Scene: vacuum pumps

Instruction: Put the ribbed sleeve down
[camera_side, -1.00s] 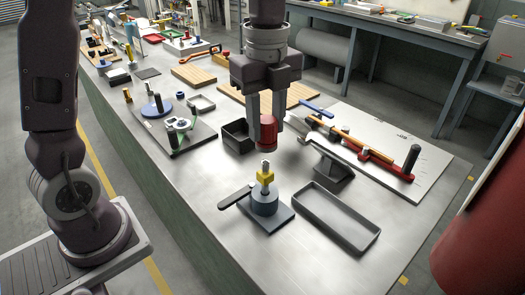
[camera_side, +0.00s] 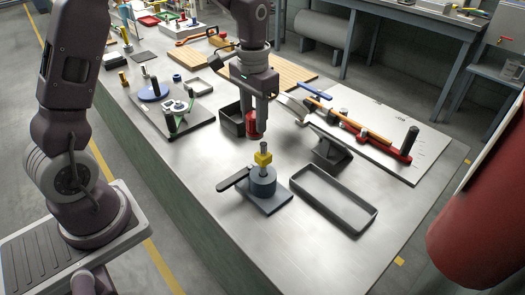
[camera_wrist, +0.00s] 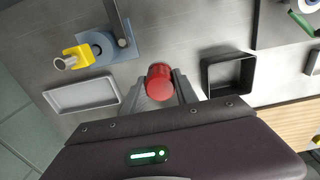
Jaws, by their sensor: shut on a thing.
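The ribbed sleeve appears to be the red cylinder (camera_side: 252,126); its ribs cannot be made out. My gripper (camera_side: 256,120) points down and is shut on it, with a finger on either side. In the wrist view the red cylinder (camera_wrist: 160,82) sits between the fingertips, its round end facing the camera. In the side view its lower end is close to the bare metal bench (camera_side: 215,170). I cannot tell whether it touches. It is just right of a black open box and behind a grey fixture with a yellow part.
The black box (camera_side: 226,124) is close by. The grey fixture (camera_side: 262,182) has a yellow part (camera_side: 263,158) and a dark lever. A shallow grey tray (camera_side: 350,220) lies to the front right. A dark angled stand (camera_side: 330,150) is on the right. Bare bench lies around the cylinder.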

